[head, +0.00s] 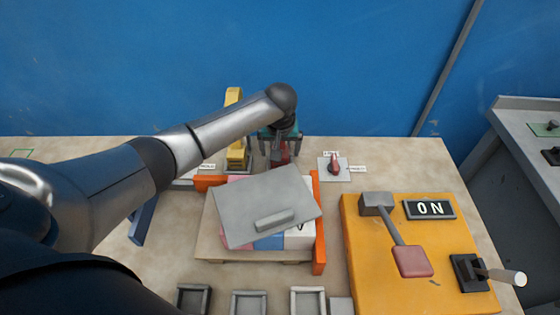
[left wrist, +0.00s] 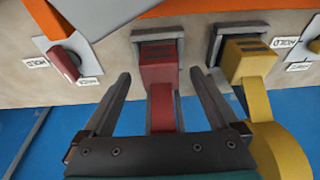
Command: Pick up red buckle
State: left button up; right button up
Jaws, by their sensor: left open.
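The red buckle (left wrist: 161,85) sits in a grey holder at the table's back edge in the left wrist view. In the head view only a little red of the buckle (head: 283,150) shows behind the mould, mostly hidden by my arm. My left gripper (left wrist: 160,85) is open, with one finger on each side of the red buckle. I see no contact between the fingers and the buckle. My left gripper also shows at the back of the table in the head view (head: 280,155). My right gripper is not in view.
A yellow buckle (left wrist: 248,65) stands beside the red one, close to one finger. A red knob (head: 334,164) on a plate is to the right. A grey lid (head: 265,205) lies tilted over the orange-edged mould. An orange panel (head: 430,285) with a lever is at right.

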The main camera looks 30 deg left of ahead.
pick_arm(q)
jog(key=shift+x, duration=1.15)
grip_shut()
jog(key=shift+r, duration=0.1)
notch_tip(320, 180, up, 8)
jog(key=shift+f+p, duration=0.25)
jog(key=shift+p, duration=0.6)
jog(key=w+d+b, duration=0.1)
jog(key=w+d, duration=0.2)
jog(key=d, duration=0.5)
jog(key=w+d+b, duration=0.2)
jog(key=w+d, duration=0.2)
jog(key=d, duration=0.4)
jog(key=shift+d+f, duration=0.3)
jog(key=shift+d, duration=0.05)
